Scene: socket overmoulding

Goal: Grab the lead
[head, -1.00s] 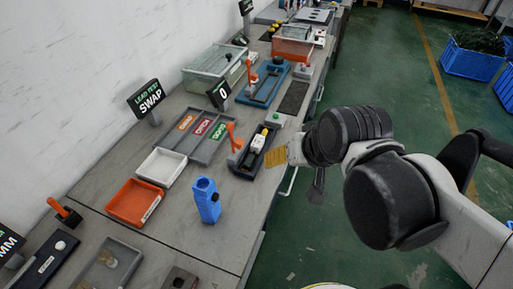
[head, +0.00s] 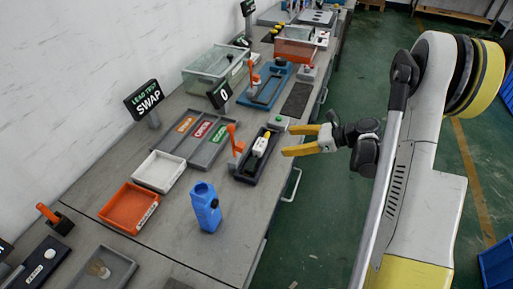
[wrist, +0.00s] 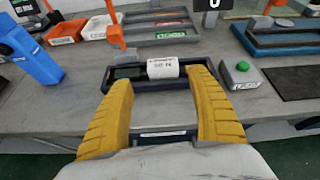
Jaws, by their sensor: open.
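The lead (head: 260,147), a white labelled body with yellow at its far end in the head view, lies in a dark test fixture (head: 243,178) near the bench's front edge. In the wrist view the lead's white labelled part (wrist: 162,68) shows between and just beyond my yellow fingertips. My gripper (head: 287,140) is open and empty, at the bench's front edge just right of the fixture, its fingers pointing towards the lead. It also shows in the wrist view (wrist: 160,80). I see no contact with the lead.
An orange lever (head: 233,135) rises at the fixture's left side. A green button (head: 283,119) sits at its far end. A blue upright holder (head: 206,208) stands nearer. A sorting tray (head: 176,150) and a white bin (head: 160,171) lie further left. A display reads "SWAP" (head: 148,103).

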